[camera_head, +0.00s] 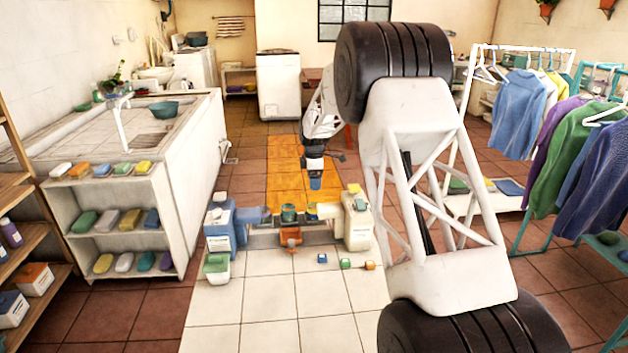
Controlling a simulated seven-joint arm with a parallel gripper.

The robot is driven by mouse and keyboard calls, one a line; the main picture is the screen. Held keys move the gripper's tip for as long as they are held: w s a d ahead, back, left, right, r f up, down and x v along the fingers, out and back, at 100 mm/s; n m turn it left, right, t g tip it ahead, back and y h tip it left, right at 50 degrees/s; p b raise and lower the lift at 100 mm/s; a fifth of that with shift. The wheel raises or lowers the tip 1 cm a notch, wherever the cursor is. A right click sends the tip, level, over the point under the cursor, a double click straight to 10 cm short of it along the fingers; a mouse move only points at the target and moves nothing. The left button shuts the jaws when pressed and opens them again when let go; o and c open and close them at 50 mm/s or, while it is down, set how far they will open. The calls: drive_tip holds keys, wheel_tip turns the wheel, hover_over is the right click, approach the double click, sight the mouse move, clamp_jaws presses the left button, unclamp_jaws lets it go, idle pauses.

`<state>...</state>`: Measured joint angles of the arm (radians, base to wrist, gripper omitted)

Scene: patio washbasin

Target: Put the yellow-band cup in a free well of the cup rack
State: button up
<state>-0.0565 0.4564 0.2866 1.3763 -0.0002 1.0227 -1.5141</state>
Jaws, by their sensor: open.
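My arm reaches down from the upper middle, and my gripper (315,172) is small and dark at its end. It points down over the orange tiles, behind a low assembly between two jugs. A blue piece (315,184) shows right at the gripper's tip; I cannot tell whether it is part of the gripper or a separate thing. A pale yellow piece (329,210) and a teal round piece (289,212) sit on the low assembly. I cannot tell whether either is the yellow-band cup or part of the cup rack. No rack wells can be made out.
A blue jug (220,230) and a cream jug (357,224) flank the assembly. Small blue (322,258), green (345,263) and orange (370,265) pieces lie in front. A washbasin cabinet (125,213) stands left, a clothes rack (466,85) right.

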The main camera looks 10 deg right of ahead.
drive_tip(key=s+d+r+m, duration=0.1)
drive_tip(key=s+r+m, duration=0.2)
drive_tip(key=s+r, duration=0.5)
drive_tip(key=s+d+r+m+t, duration=0.1)
drive_tip(key=s+d+r+m, duration=0.3)
drive_tip(key=s, duration=0.9)
drive_tip(key=s+a+r+m, duration=0.1)
drive_tip(key=s+r+m, duration=0.1)
drive_tip(key=s+r, duration=0.65)
drive_tip(key=s+f+m, duration=0.1)
drive_tip(key=s+m, duration=0.2)
drive_tip(key=s, duration=0.9)
drive_tip(key=s+d+f+m+t, duration=0.1)
drive_tip(key=s+f+m, duration=0.1)
drive_tip(key=s, duration=1.1)
drive_tip(key=s+d+f+m, duration=0.1)
drive_tip(key=s+m, duration=0.3)
drive_tip(key=s, duration=0.9)
drive_tip(key=shift+f+t, duration=0.3)
drive_tip(key=shift+f, duration=0.1)
